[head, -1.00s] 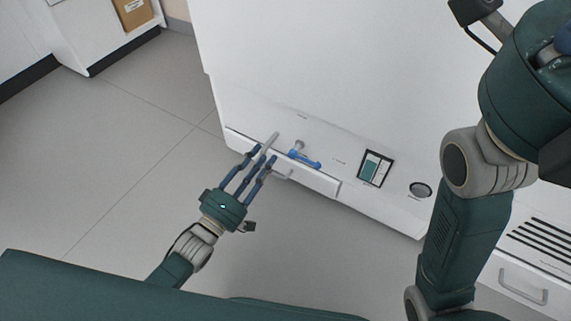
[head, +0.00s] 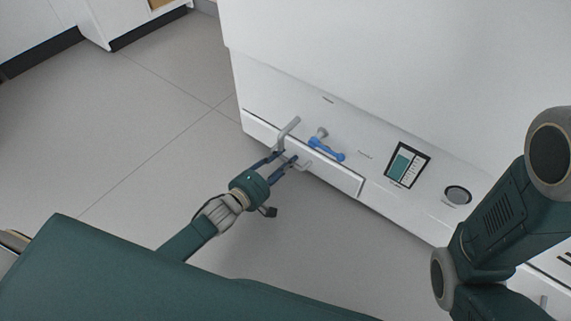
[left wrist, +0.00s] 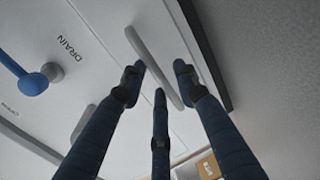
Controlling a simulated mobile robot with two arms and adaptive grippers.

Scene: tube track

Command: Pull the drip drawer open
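The drip drawer (head: 335,176) is a long white front low on the white machine. It looks flush or nearly flush. Its grey bar handle (head: 303,163) shows beside my left gripper (head: 280,160) in the head view. In the left wrist view, the handle (left wrist: 153,62) runs between the dark blue fingers of my left gripper (left wrist: 160,75), with fingers on both sides. The fingers are spread and look open; I cannot tell whether any touches the handle. My right gripper is out of view; only my right arm shows at the right.
A blue valve lever (head: 326,149) sticks out just above the drawer, beside a grey bar (head: 288,129). In the left wrist view the blue lever (left wrist: 32,84) is near the DRAIN label. A display (head: 407,165) is to the right. The floor (head: 150,130) left of the machine is clear.

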